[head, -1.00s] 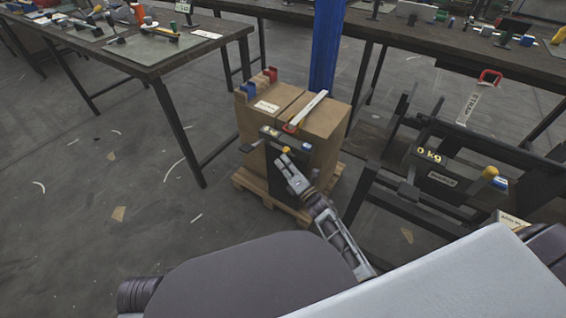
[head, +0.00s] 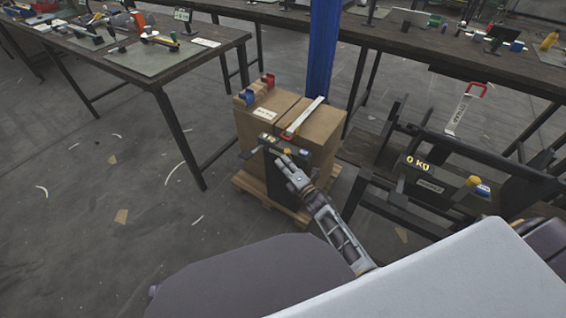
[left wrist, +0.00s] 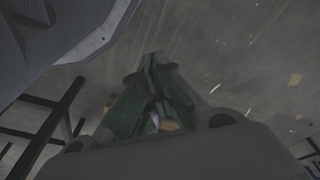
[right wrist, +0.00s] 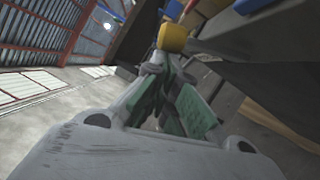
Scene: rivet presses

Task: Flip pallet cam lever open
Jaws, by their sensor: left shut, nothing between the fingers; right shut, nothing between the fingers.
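A dark box with a small lit display stands against the front of brown cartons (head: 318,125) on a wooden pallet (head: 247,184). A yellow knob (head: 288,152), seemingly the lever's end, sticks out from its upper front. My right gripper (head: 281,160) is shut and empty, its tips close by the knob. In the right wrist view the yellow knob (right wrist: 173,37) lies just beyond the closed fingertips (right wrist: 155,62); I cannot tell whether they touch. My left gripper (left wrist: 152,62) is shut and empty over bare floor in the left wrist view.
On the right is a dark frame with a 0 kg display (head: 418,163) and another yellow knob (head: 473,181). A workbench (head: 150,65) stands left.

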